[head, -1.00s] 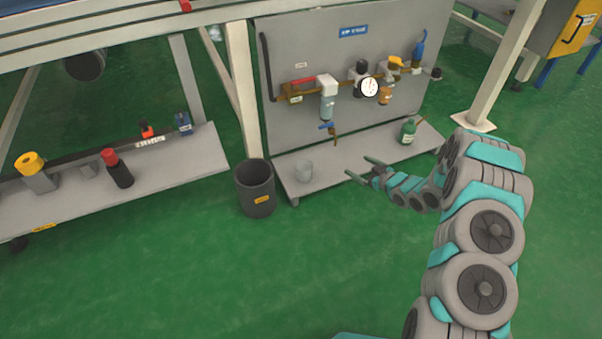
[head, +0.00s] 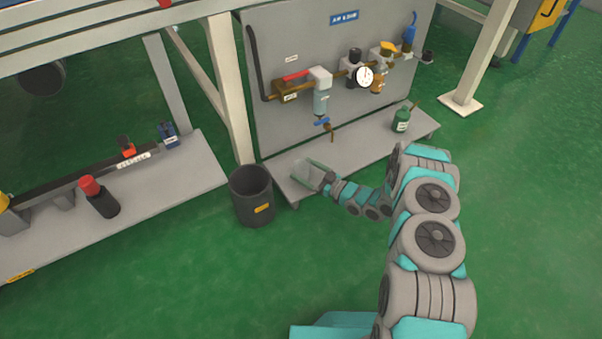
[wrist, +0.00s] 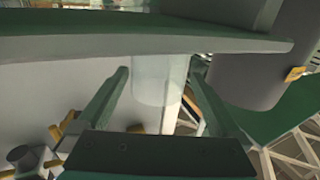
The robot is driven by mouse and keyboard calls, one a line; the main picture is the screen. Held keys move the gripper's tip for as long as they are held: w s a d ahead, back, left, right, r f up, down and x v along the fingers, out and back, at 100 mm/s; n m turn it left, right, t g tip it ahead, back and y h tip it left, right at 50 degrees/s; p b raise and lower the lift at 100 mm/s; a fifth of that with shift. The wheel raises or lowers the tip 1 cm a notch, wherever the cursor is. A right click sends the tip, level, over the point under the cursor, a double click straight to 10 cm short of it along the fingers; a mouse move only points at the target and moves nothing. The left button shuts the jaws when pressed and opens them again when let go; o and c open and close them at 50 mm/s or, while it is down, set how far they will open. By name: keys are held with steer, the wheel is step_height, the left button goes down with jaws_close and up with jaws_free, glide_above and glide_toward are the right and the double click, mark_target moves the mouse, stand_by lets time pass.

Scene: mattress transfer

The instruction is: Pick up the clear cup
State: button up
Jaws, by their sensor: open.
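The clear cup (head: 304,174) stands on the left part of the grey shelf below the panel. In the head view it is partly hidden by my gripper (head: 312,172), whose fingers reach to either side of it. In the wrist view, which is upside down, the pale see-through cup (wrist: 160,82) shows between the two spread fingers of my gripper (wrist: 160,73). Gaps show between the cup and both fingers, so the gripper is open and not closed on it.
A dark bin (head: 252,200) stands on the floor just left of the shelf (head: 350,160). The upright panel (head: 275,55) with pipes, a gauge and valves rises behind it. A green bottle (head: 402,120) stands at the shelf's right end. Green floor lies open in front.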

mark_target(296, 165)
steer(key=shift+b+x, duration=0.35)
steer(key=shift+x, duration=1.95)
steer(key=shift+w+d+f, duration=0.1)
steer(key=c, duration=1.2)
